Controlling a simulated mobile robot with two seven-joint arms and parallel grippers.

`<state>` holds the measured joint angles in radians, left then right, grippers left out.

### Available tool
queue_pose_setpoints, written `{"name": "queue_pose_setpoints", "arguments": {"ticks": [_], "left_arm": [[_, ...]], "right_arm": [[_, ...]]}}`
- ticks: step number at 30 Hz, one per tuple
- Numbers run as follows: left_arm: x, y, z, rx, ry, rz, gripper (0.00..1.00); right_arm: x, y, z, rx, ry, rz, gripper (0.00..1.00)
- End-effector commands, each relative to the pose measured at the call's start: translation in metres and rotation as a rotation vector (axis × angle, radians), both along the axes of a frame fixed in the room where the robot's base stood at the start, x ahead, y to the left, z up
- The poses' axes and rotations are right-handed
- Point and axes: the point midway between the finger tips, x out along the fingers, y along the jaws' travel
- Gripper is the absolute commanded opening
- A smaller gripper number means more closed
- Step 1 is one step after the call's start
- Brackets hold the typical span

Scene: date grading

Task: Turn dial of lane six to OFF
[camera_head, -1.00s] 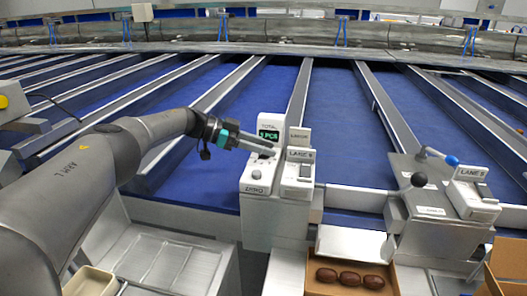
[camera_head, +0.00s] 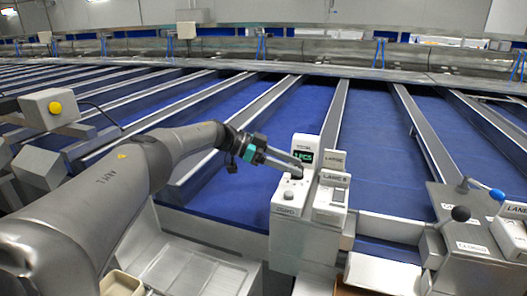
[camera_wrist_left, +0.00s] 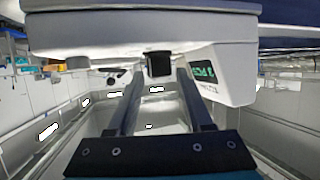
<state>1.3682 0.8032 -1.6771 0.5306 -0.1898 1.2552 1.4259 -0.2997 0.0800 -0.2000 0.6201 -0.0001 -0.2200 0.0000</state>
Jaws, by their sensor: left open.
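A white control box (camera_head: 286,211) with a lit green count display (camera_head: 303,157) stands right of centre in the head view. Its lane label (camera_head: 335,178) is small and hard to read, seemingly LANE 6. My left gripper (camera_head: 299,168) reaches in from the left to the box's panel, just below the display. In the left wrist view the open fingers (camera_wrist_left: 160,80) lie on either side of a dark knob (camera_wrist_left: 158,65), seemingly the dial, under the white housing. I cannot tell whether they touch it. The dial's setting is not readable. My right gripper is not in view.
A second lane station with a black ball knob (camera_head: 460,213) and a blue-tipped lever (camera_head: 496,195) stands at the right. Blue lanes with metal dividers stretch behind. A grey box with a yellow button (camera_head: 55,107) is at the left.

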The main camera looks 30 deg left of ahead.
Motion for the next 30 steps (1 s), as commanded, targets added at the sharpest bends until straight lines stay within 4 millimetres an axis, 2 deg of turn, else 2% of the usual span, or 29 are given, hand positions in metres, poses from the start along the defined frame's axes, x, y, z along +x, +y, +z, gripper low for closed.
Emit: {"name": "queue_pose_setpoints", "arguments": {"ticks": [3, 13, 21, 30], "left_arm": [[-0.013, 0.025, 0.012, 0.0, -0.003, 0.006, 0.51], [-0.049, 0.087, 0.042, -0.003, -0.005, 0.006, 0.51], [-0.057, 0.1, 0.049, -0.003, -0.003, 0.001, 0.51], [-0.06, 0.102, 0.051, -0.004, -0.003, 0.0, 0.51]], "right_arm": [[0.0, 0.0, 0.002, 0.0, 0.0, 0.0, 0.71], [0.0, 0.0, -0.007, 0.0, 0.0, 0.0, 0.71], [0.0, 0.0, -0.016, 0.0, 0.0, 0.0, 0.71], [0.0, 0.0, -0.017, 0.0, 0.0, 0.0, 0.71]]}}
